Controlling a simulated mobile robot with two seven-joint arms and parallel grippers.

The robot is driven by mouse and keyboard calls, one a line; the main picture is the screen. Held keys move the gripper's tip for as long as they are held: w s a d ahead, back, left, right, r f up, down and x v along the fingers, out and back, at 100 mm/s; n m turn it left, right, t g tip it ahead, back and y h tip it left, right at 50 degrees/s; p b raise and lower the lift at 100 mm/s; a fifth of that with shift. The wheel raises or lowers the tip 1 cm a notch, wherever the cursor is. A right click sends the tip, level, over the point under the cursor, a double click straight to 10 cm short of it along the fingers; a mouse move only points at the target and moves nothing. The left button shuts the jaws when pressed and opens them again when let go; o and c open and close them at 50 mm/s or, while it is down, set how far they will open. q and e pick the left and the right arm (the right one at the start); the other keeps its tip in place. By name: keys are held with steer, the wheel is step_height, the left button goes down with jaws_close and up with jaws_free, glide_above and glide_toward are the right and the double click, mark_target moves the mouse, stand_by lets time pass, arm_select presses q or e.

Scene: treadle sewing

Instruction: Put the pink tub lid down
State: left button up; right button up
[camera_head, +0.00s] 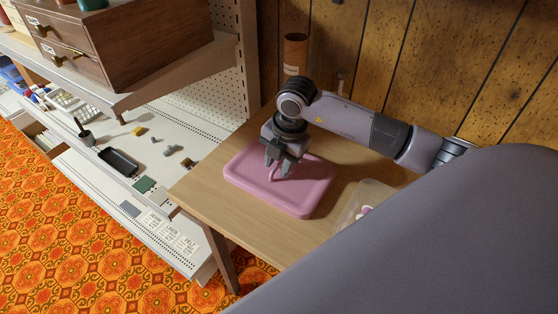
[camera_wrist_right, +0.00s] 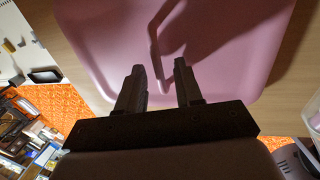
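The pink tub lid (camera_head: 255,187) lies flat on the wooden table, handle side up. My right gripper (camera_head: 279,168) points down over the middle of the lid. In the right wrist view, the two fingers (camera_wrist_right: 161,80) are apart, with gaps beside the lid's thin upright handle (camera_wrist_right: 155,45). The lid (camera_wrist_right: 105,35) fills much of that view. My left gripper is in neither view.
A translucent tub (camera_head: 349,212) with small items stands on the table right of the lid, partly hidden. A brown cylinder (camera_head: 296,53) stands at the back by the plank wall. A white shelf (camera_head: 185,133) with small parts and a wooden drawer box (camera_head: 150,42) are to the left. Bare table (camera_head: 207,192) shows left of the lid.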

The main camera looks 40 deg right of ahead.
mark_target(288, 177)
steer(key=shift+r, duration=0.25)
step_height(288, 177, up, 12)
steer(key=s, duration=0.2)
steer(key=shift+d+f+p, duration=0.15)
steer(key=shift+d+p, duration=0.25)
steer(key=shift+d, duration=0.05)
steer(key=shift+s+f, duration=0.1)
